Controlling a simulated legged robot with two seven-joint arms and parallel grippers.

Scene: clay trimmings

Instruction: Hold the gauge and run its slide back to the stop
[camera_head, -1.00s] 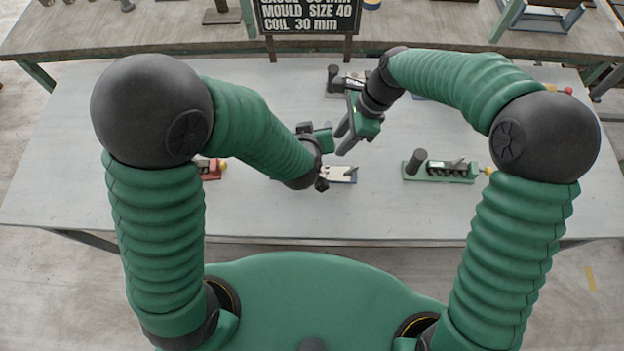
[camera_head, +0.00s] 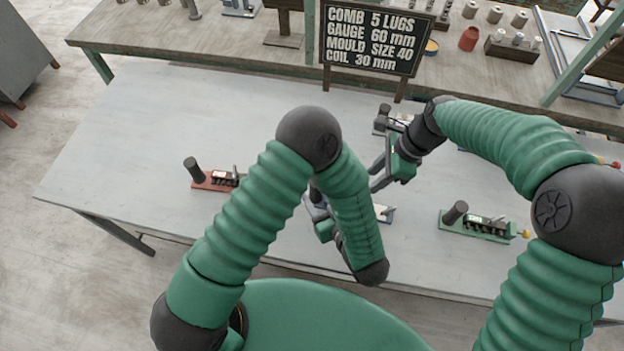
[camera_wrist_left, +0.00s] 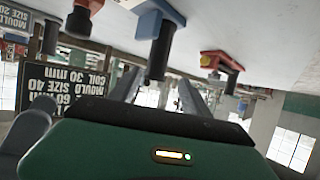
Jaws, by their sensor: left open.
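A blue-based fixture with a light top plate (camera_head: 385,213) stands on the table in the head view, partly hidden by my left forearm. In the left wrist view, which is upside down, a blue-based fixture (camera_wrist_left: 152,12) with a dark upright post (camera_wrist_left: 162,48) shows just beyond my left gripper (camera_wrist_left: 160,88). Its fingers are apart, with the post lined up between them; whether they touch it I cannot tell. In the head view the left gripper (camera_head: 325,226) is mostly behind the forearm. My right gripper (camera_head: 376,176) hangs above and behind the blue fixture, fingers apart and empty.
A red fixture (camera_head: 215,180) stands left, a green one (camera_head: 478,226) right, and another fixture (camera_head: 394,120) behind my right wrist. A sign (camera_head: 372,40) reading "GAUGE 60 mm" stands at the back.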

